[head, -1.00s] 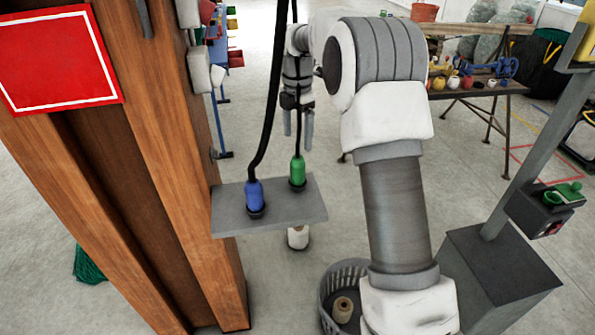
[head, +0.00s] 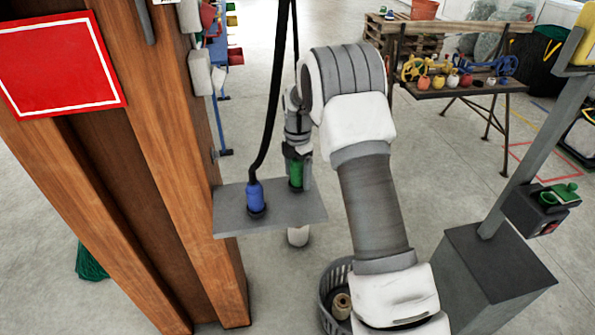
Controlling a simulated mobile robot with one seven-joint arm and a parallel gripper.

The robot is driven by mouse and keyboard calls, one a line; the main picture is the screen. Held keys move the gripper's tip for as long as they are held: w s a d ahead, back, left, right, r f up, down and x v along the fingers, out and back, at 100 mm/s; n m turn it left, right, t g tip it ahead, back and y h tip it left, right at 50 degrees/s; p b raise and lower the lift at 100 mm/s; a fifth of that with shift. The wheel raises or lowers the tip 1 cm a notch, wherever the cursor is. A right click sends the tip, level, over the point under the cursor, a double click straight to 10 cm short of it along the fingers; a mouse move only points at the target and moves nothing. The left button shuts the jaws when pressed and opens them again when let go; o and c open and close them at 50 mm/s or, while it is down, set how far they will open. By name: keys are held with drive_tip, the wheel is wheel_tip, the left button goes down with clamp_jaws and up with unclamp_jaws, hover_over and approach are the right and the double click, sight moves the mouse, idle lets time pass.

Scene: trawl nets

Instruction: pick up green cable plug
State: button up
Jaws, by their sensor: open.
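The green cable plug (head: 296,174) stands upright on the right part of a small grey shelf (head: 232,222). Its black cable rises from its top and is partly covered by my arm. My gripper (head: 298,170) is open and down at the plug, with its fingers around or just behind it. The fingers are largely hidden, and I cannot tell whether they touch the plug. A blue cable plug (head: 255,198) stands on the shelf to the left, with a thick black cable going up.
A wooden post (head: 185,150) with a red panel (head: 58,62) stands close on the left of the shelf. A grey basket (head: 328,290) is on the floor below my arm. A grey pedestal (head: 490,280) stands at the right. A workbench (head: 440,92) is farther back.

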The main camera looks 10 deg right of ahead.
clamp_jaws()
idle(0.4)
drive_tip(key=shift+r, duration=0.15)
